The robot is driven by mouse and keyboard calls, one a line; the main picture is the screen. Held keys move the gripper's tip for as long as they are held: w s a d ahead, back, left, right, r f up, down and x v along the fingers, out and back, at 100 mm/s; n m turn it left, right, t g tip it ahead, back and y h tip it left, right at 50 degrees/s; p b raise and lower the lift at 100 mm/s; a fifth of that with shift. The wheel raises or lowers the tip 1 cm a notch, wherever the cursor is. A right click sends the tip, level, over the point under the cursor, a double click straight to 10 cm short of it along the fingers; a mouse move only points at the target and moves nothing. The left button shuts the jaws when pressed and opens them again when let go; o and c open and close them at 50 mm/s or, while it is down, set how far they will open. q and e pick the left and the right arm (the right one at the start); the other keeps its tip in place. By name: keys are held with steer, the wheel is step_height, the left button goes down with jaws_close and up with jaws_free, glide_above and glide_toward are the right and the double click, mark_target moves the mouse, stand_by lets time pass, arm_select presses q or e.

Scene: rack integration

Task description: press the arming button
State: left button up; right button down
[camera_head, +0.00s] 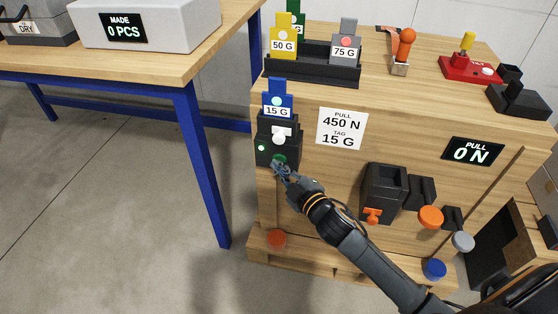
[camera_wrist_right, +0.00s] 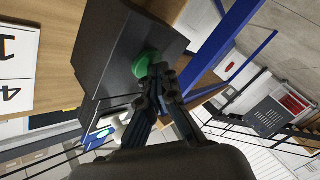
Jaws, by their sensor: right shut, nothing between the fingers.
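The green arming button (camera_wrist_right: 146,64) sits on the face of a black box in the right wrist view. The box (camera_head: 266,150) is on the front of the wooden crate, at its left edge, with a blue 15 G tag (camera_head: 277,96) in its top. My right gripper (camera_head: 279,167) is shut and empty, its fingertips at the button. In the right wrist view the closed fingertips (camera_wrist_right: 158,72) overlap the button's edge; I cannot tell whether they touch it. In the head view the gripper partly hides the button. My left gripper is not in view.
A paper sign (camera_head: 342,128) and a display reading 0 N (camera_head: 472,151) are on the crate front. Black holders with orange knobs (camera_head: 431,217) sit lower right. A tag rack (camera_head: 312,66) stands on top. A blue-legged table (camera_head: 205,160) stands left; the floor between is clear.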

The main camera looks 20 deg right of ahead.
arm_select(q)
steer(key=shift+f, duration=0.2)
arm_select(e)
steer(key=shift+s+a, duration=0.4)
steer(key=shift+s, duration=0.25)
arm_select(q)
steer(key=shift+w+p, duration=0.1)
steer(key=shift+p, duration=0.2)
